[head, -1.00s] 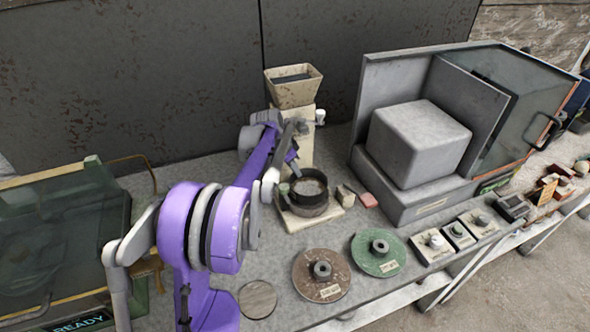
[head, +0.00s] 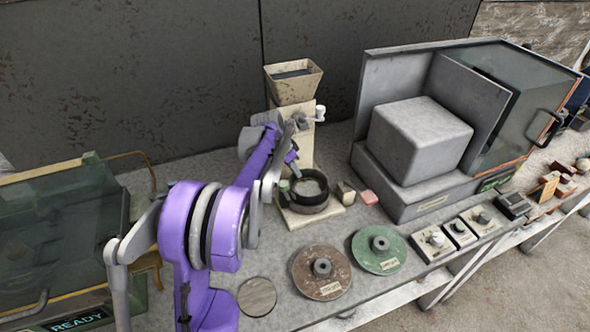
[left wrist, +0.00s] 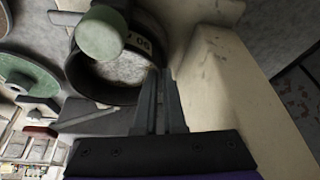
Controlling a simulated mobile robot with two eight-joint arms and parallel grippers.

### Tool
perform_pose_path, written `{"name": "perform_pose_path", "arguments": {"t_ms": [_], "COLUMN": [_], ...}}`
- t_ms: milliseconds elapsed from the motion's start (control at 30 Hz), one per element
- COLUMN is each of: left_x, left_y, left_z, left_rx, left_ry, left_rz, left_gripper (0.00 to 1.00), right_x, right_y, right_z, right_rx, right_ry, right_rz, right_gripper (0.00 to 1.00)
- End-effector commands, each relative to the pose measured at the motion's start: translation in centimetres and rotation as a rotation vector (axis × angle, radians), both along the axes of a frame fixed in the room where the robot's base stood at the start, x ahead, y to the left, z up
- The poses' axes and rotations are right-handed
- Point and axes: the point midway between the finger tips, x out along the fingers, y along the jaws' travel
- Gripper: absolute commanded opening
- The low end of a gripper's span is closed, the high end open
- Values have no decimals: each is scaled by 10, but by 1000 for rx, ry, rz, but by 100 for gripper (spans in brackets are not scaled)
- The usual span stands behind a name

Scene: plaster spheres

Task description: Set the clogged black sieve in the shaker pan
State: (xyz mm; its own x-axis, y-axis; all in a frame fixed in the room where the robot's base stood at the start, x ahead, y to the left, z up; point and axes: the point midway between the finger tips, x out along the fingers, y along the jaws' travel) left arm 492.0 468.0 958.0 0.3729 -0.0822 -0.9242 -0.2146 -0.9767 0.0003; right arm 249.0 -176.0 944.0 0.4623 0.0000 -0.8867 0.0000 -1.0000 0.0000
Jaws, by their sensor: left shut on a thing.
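The black sieve (head: 324,194) is a short dark ring with a pale, clogged-looking face. It sits at the shaker pan (head: 310,209), a dark round base on a cream plate; I cannot tell whether it is fully seated. My left gripper (head: 294,170) reaches down to the sieve's back-left rim. In the left wrist view, my left gripper (left wrist: 157,78) is shut on the wall of the sieve (left wrist: 92,84). A round green knob (left wrist: 100,38) covers part of the sieve there. My right gripper is not in view.
A cream hopper machine (head: 294,86) stands behind the pan. A small cream block (head: 345,193) and a pink block (head: 368,197) lie to its right. Brown (head: 305,287) and green (head: 366,263) discs lie in front. A large grey housing (head: 418,203) bounds the right.

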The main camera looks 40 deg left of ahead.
Motion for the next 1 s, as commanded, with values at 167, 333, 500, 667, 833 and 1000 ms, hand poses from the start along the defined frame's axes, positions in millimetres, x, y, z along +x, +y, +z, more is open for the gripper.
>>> {"name": "perform_pose_path", "arguments": {"t_ms": [167, 333, 500, 667, 833, 1000], "left_x": [0, 0, 0, 0, 0, 0], "left_y": [0, 0, 0, 0, 0, 0], "left_z": [-4, -8, -9, -9, -9, -9], "left_rx": [0, 0, 0, 0, 0, 0], "left_ry": [0, 0, -1, 0, 0, 0], "left_rz": [0, 0, 0, 0, 0, 0], "left_gripper": [0, 0, 14, 42, 42, 42], "right_x": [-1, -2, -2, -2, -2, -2], "right_y": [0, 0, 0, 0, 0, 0], "right_z": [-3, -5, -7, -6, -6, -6], "right_rx": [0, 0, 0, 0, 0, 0], "right_ry": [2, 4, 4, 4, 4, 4], "right_rz": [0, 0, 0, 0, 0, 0], "right_gripper": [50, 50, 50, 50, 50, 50]}}
